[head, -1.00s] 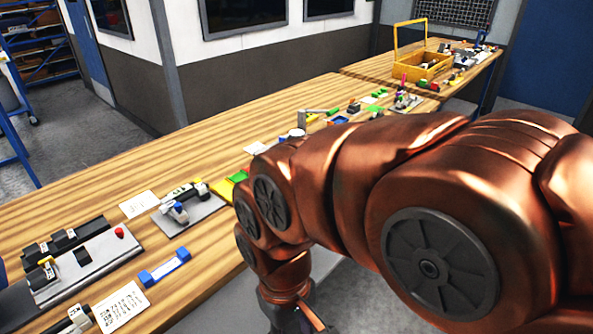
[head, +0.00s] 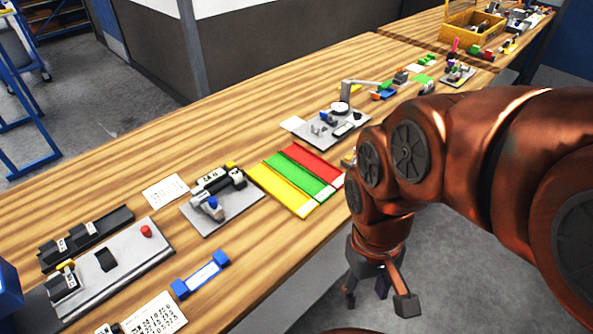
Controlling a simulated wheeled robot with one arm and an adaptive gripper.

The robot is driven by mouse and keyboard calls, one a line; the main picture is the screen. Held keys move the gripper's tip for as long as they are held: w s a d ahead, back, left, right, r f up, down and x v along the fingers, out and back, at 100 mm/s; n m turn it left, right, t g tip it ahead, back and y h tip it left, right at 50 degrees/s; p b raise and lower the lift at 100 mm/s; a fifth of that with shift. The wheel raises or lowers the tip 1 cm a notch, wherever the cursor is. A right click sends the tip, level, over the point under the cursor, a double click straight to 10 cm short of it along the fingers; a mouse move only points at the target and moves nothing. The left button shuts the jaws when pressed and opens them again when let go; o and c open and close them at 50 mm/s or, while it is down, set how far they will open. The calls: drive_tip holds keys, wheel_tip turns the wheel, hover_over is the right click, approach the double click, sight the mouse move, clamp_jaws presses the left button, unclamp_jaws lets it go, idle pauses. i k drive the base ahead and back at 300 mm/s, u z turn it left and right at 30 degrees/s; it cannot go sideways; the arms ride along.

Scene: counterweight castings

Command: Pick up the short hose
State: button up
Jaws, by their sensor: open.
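I cannot pick out the short hose with certainty; the parts on the bench are small, and my arm hides some of the bench's front edge. My gripper (head: 378,291) hangs at the lower middle right, in front of the bench edge and over the grey floor. Its dark fingers are spread apart, with nothing seen between them. It is apart from the parts on the bench.
The wooden bench (head: 120,165) holds a grey plate with a black rod and blue cap (head: 210,208), yellow, green and red strips (head: 300,180), a blue-ended bar (head: 200,273), and a grey plate with a red knob (head: 115,265). A yellow crate (head: 470,27) stands far right. Bare wood lies along the back.

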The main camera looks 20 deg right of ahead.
sight(236, 176)
drive_tip(key=u, duration=3.75)
drive_tip(key=k, duration=0.7)
drive_tip(key=z, duration=1.45)
drive_tip(key=i, duration=0.5)
drive_tip(key=z, duration=0.05)
